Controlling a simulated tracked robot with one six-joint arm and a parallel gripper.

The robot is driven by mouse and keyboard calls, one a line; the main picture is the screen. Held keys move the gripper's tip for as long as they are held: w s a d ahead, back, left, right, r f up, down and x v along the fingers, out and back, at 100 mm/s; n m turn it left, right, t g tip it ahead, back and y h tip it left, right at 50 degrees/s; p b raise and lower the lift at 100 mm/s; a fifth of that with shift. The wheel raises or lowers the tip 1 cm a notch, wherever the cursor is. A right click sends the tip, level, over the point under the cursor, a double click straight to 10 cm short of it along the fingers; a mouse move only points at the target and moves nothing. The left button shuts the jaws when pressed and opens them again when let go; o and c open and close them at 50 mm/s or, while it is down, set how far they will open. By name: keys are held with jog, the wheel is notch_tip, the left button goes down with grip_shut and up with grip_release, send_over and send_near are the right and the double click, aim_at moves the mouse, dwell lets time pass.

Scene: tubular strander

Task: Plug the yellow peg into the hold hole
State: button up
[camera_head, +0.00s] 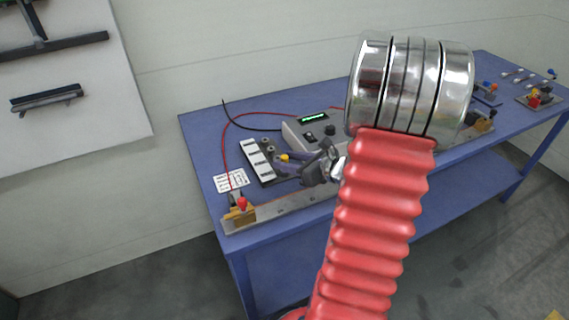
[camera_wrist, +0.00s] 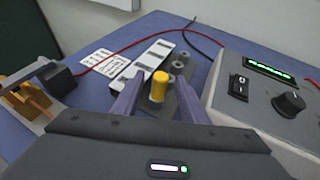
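The yellow peg (camera_wrist: 159,86) stands upright on a dark plate (camera_wrist: 188,100) in the wrist view. Its lower end is hard to make out, and I cannot tell which hole it sits in. Two grey ring-like holes (camera_wrist: 178,65) show just beyond it, with white label strips (camera_wrist: 140,66) to their left. My gripper (camera_wrist: 160,82) has its two purple fingers on either side of the peg, with a visible gap at each side. In the head view the peg (camera_head: 284,157) is a small yellow spot by my gripper (camera_head: 283,161).
A grey control box (camera_wrist: 270,95) with a green display, switch and knob stands close on the right. A clamp with a red knob (camera_head: 241,203) is at the bench's left end. Red and black cables cross the blue bench (camera_head: 203,130) behind the plate.

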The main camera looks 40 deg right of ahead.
jog(key=shift+x, duration=0.85)
jog(key=shift+c, duration=0.3)
grip_shut()
